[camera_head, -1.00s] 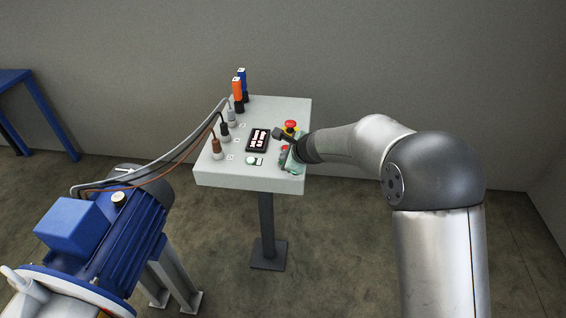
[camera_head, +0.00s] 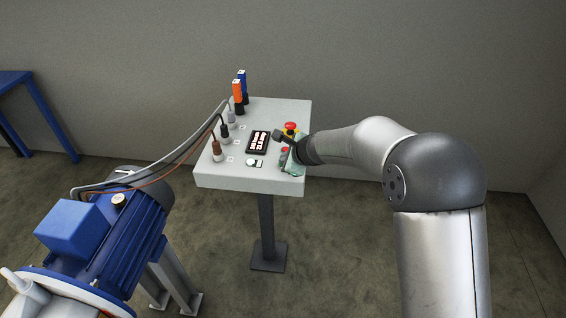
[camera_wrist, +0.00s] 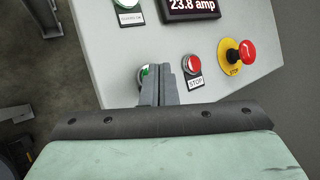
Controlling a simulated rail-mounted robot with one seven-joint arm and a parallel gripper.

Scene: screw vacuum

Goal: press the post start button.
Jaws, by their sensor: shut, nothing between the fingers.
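A green button (camera_wrist: 142,76) sits on the grey control post (camera_head: 206,177), beside a red button labelled STOP (camera_wrist: 193,65). In the wrist view my gripper (camera_wrist: 164,68) is shut, with nothing between its fingers. Its fingertips overlap the green button and hide its right part and any label. I cannot tell whether they touch it or whether it is pressed in. In the head view my gripper (camera_head: 291,163) is over the post's near right corner and hides the green button.
A red emergency stop (camera_wrist: 245,53) on a yellow base, a display (camera_wrist: 191,6) reading 23.8 amp and a white button (camera_head: 251,161) are close by. Cable plugs (camera_head: 217,150) stand along the post's left side. A blue motor (camera_head: 101,237) stands at lower left.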

